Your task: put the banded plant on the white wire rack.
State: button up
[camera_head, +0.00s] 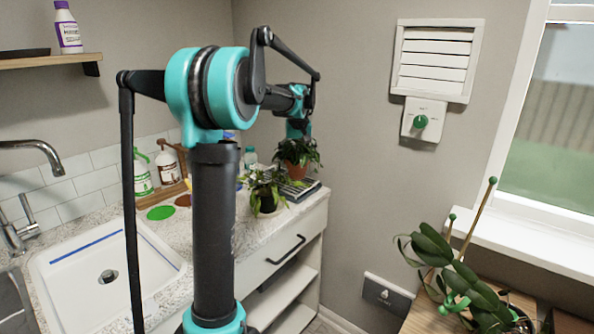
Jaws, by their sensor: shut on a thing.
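My gripper (298,136) is at the back right of the counter, pointing down and small in view. It is shut on a leafy plant in a terracotta pot (296,170); its fingertips are hard to make out among the leaves. I cannot make out a band on this pot. A pale rack with dark gaps (301,191), seemingly the white wire rack, lies on the counter below the pot. Whether the pot touches the rack or hangs just above it, I cannot tell.
The counter (205,232) also holds a green disc (160,213), a brown disc (183,201) and bottles (167,168) along the back wall. A white sink (100,270) is at left. An orchid (455,275) stands on a wooden surface at right.

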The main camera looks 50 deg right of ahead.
aim_at(297, 169)
jog(key=shift+f, duration=2.25)
jog(key=shift+f, duration=0.15)
jog(key=o, duration=1.7)
jog(key=v, duration=1.2)
